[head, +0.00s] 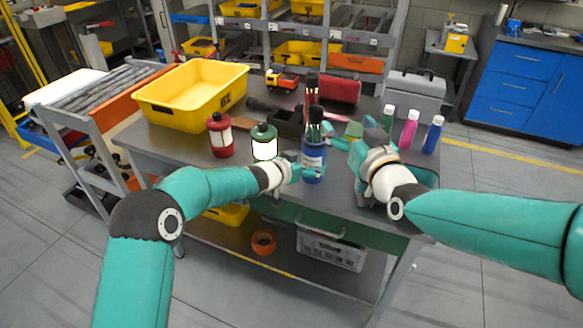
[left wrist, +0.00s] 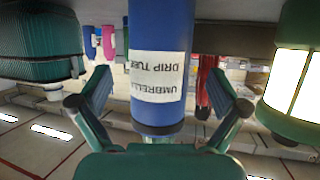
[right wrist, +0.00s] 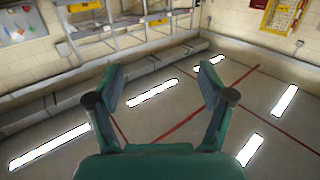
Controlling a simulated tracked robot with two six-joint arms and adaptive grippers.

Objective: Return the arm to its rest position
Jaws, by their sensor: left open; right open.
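A blue tube (head: 313,160) with a white label stands on the table's front part and holds several thin dark and red items. My left gripper (head: 306,171) is at the tube. In the left wrist view the tube (left wrist: 158,35) shows upside down, its label reading "UMBRELLA DRIP TUBE", between the spread fingers of my open left gripper (left wrist: 160,95). Whether the fingers touch it I cannot tell. My right gripper (head: 338,143) is over the table just right of the tube. In the right wrist view my right gripper (right wrist: 167,88) is open and empty.
A red canister (head: 220,138) and a green-topped canister (head: 264,143) stand left of the tube. A yellow bin (head: 190,95) is at the back left. Green, pink (head: 408,130) and blue (head: 433,135) bottles stand at the right. A grey toolbox (head: 415,95) is behind them.

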